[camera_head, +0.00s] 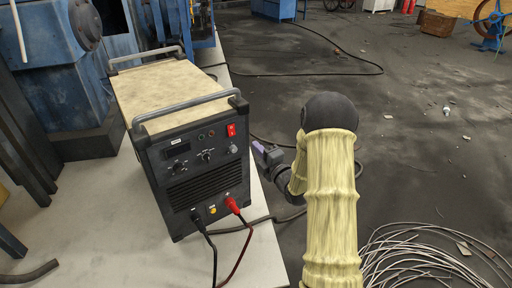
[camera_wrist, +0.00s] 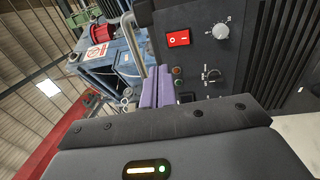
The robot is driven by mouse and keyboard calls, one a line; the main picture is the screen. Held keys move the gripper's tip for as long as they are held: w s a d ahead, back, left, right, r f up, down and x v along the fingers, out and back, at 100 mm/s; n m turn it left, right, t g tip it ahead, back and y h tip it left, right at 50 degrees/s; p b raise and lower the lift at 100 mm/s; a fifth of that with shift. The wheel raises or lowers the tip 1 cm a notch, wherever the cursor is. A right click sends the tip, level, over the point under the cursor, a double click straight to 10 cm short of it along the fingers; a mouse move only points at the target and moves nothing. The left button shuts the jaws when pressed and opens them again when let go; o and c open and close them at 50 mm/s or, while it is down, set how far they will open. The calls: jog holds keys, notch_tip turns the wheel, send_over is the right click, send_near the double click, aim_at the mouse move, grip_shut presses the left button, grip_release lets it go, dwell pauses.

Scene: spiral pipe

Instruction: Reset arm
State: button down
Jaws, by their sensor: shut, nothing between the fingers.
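My arm, in a pale yellow cover, rises at the lower right of the head view and bends back toward the welding machine. My gripper (camera_head: 259,149), with purple fingers, is beside the machine's front right edge at about panel height. In the wrist view its fingers (camera_wrist: 157,88) are together with nothing held between them. The welding machine (camera_head: 190,150) is a dark box with a worn cream top, standing upright on a pale table. Its red power switch (camera_head: 231,130) also shows in the wrist view (camera_wrist: 178,39), beyond the fingers. Contact between the gripper and machine cannot be told.
The pale table (camera_head: 110,230) ends just right of the machine. A red cable (camera_head: 240,240) and a black cable (camera_head: 210,245) hang from its front. Coiled wire (camera_head: 420,255) lies on the floor at right. Blue machinery (camera_head: 55,80) stands at left. Open floor lies beyond.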

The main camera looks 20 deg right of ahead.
jog(key=s+a+m+g+h, duration=0.3)
jog(key=s+m+g, duration=0.5)
jog(key=s+m, duration=0.45)
jog(key=s+a+m+g+h, duration=0.3)
jog(key=s+m+g, duration=0.5)
jog(key=s, duration=0.8)
jog(key=w+p+v, duration=0.2)
jog(key=p+v, duration=0.9)
jog(key=p, duration=0.1)
jog(key=w+d+r+p+v, duration=0.1)
jog(key=w+p+v, duration=0.1)
jog(key=p+v, duration=1)
jog(key=shift+r+m+y+p, duration=0.3)
jog(key=shift+m+y+p, duration=0.05)
jog(key=shift+y+p, duration=0.05)
jog(key=shift+w, duration=0.15)
